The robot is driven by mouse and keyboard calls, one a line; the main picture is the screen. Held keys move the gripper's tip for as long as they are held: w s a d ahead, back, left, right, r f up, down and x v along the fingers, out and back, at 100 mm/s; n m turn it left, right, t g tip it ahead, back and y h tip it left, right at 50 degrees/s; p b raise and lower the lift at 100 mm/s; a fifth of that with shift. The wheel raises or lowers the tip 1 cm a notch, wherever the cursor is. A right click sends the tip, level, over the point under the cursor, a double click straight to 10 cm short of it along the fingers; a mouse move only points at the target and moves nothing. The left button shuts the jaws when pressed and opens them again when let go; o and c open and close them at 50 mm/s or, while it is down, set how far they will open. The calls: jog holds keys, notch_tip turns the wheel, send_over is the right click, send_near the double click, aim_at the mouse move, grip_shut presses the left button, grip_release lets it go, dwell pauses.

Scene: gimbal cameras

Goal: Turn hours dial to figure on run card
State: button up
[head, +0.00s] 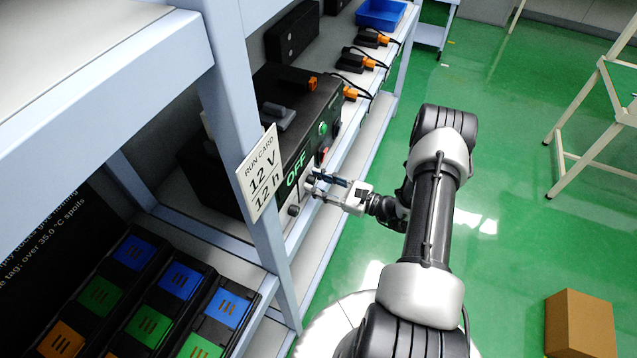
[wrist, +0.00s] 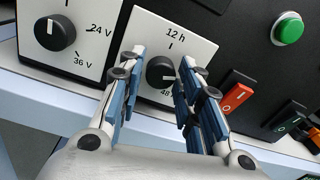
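The run card (head: 258,176) on the shelf post reads 12 V and 12 h. The hours dial (wrist: 160,72) is a black knob on a white plate, with 12 h at the top and 48 h partly hidden at the lower right. A pale mark shows on the knob's right side; its exact setting is unclear. My gripper (wrist: 162,60) is open with one finger on each side of this knob; small gaps appear beside it. In the head view, my gripper (head: 318,184) is at the front of the black unit (head: 290,135), whose display reads OFF.
The voltage dial (wrist: 55,32), marked 24 V and 36 V, is left of my gripper. A green button (wrist: 288,28), a red-orange switch (wrist: 237,97) and a green-marked switch (wrist: 290,117) are to its right. The shelf post (head: 245,150) stands nearby.

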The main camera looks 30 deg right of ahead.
jog(key=c, duration=0.6)
jog(key=shift+f+n+b, duration=0.1)
jog(key=shift+n+b, duration=0.2)
jog(key=shift+n, duration=0.1)
jog(key=shift+c, duration=0.2)
jog(key=n+b, duration=0.2)
jog(key=shift+n, duration=0.3)
jog(key=n+b, duration=0.3)
jog(key=n, duration=0.1)
jog(key=shift+f+n+b, duration=0.1)
jog(key=shift+n+b, duration=0.2)
jog(key=shift+n, duration=0.1)
jog(key=n+b, duration=0.3)
jog(key=n, duration=0.1)
jog(key=shift+n+b, duration=0.9)
jog(key=shift+b, duration=0.05)
jog(key=shift+r, duration=0.2)
jog(key=o, duration=1.1)
jog(key=shift+c, duration=0.2)
